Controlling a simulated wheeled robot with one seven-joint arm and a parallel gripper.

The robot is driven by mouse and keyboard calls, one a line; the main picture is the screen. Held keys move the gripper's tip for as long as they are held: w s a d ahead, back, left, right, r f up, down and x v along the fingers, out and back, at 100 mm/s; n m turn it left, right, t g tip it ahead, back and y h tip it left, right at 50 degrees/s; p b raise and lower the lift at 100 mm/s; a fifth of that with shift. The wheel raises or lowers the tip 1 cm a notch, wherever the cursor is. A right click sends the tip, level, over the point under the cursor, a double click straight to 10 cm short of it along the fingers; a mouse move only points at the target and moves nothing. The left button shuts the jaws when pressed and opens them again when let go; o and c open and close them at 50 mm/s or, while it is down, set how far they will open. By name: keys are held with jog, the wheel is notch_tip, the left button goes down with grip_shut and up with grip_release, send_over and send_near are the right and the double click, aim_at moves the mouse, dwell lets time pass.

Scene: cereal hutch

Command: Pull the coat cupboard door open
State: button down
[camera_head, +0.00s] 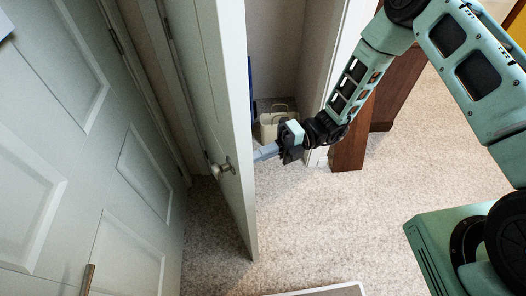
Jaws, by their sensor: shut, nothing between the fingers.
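The coat cupboard door (237,124) is a pale grey-white panel door, standing well open and seen nearly edge-on. Its round metal knob (222,168) is on the door's left face. My gripper (257,156) is shut and empty. It is on the right side of the door, beside the free edge, with its fingertips pointing left toward the door. Whether the tips touch the door cannot be told. The cupboard's inside (275,60) shows to the right of the door.
A cream bag with handles (270,122) stands on the cupboard floor. Another pale panel door (75,150) is at left. A brown wooden piece (350,140) stands right of the cupboard frame. A light-edged mat (325,291) lies at bottom. Carpet (325,220) is clear in the middle.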

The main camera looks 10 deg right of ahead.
jog(key=w+b+x, duration=0.2)
jog(key=x, duration=2.2)
jog(key=shift+a, duration=0.35)
jog(key=shift+d+f, duration=0.1)
jog(key=shift+d, duration=0.05)
jog(key=s+d+b, duration=0.1)
jog(key=d, duration=1.2)
jog(key=shift+s+d+b, duration=0.2)
jog(key=shift+d+b, duration=0.1)
jog(key=shift+d, duration=0.05)
jog(key=shift+s, duration=0.1)
